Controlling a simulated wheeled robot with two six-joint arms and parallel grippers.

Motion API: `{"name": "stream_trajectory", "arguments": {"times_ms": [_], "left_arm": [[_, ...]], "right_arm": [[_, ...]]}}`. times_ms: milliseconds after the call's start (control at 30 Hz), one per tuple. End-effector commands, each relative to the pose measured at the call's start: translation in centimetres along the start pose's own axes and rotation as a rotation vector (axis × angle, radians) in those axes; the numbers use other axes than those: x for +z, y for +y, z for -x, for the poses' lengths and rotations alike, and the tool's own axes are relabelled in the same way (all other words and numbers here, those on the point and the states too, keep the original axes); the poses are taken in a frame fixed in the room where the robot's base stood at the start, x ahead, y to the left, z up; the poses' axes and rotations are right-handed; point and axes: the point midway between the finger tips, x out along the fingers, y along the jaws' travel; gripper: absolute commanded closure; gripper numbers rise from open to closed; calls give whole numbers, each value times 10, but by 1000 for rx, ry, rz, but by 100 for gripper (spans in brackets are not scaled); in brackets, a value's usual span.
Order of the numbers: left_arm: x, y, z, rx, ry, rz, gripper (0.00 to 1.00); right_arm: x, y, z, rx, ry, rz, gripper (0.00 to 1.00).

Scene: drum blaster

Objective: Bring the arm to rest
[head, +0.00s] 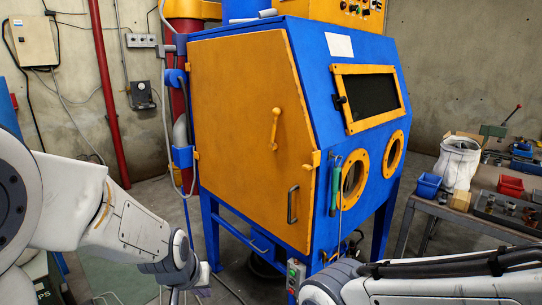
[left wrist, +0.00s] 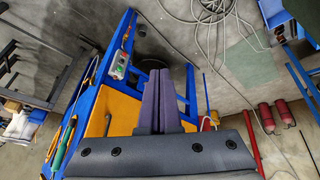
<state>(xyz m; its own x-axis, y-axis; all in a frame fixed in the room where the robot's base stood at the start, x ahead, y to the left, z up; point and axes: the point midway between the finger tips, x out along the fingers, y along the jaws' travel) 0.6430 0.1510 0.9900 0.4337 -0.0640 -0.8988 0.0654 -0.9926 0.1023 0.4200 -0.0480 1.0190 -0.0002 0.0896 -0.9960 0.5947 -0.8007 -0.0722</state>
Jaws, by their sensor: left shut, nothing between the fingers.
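My left arm (head: 130,225) comes in from the left in the head view, bent downward at the wrist. My left gripper (head: 176,294) is at the bottom edge, partly cut off. In the left wrist view its two fingers (left wrist: 161,102) lie together, shut and empty, pointing down toward the floor beside the cabinet. My right arm (head: 440,282) crosses the lower right of the head view; its gripper is out of view. The blue blast cabinet (head: 310,55) stands ahead, with its orange side door (head: 235,130) looking shut. The left gripper appears apart from the cabinet.
A red pipe (head: 104,90) runs down the back wall. Hoses (left wrist: 215,15) and red cylinders (left wrist: 266,118) are on the floor.

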Motion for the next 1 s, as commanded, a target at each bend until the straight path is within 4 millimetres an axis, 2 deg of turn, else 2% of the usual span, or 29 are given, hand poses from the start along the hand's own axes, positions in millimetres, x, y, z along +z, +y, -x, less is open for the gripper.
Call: {"name": "stream_trajectory", "arguments": {"times_ms": [100,333,400,667,867,1000], "left_arm": [[34,-18,4,-31,-81,-36,100],[92,-46,14,-80,-227,-99,100],[92,-27,20,-55,-230,-149,100],[114,22,45,10,-285,-303,100],[145,61,75,73,-345,-469,100],[174,83,102,119,-394,-603,100]], "right_arm": [[0,0,0,0,0,0,13],[0,0,0,0,0,0,13],[0,0,1,0,0,0,13],[0,0,2,0,0,0,13],[0,0,4,0,0,0,13],[0,0,5,0,0,0,13]]}}
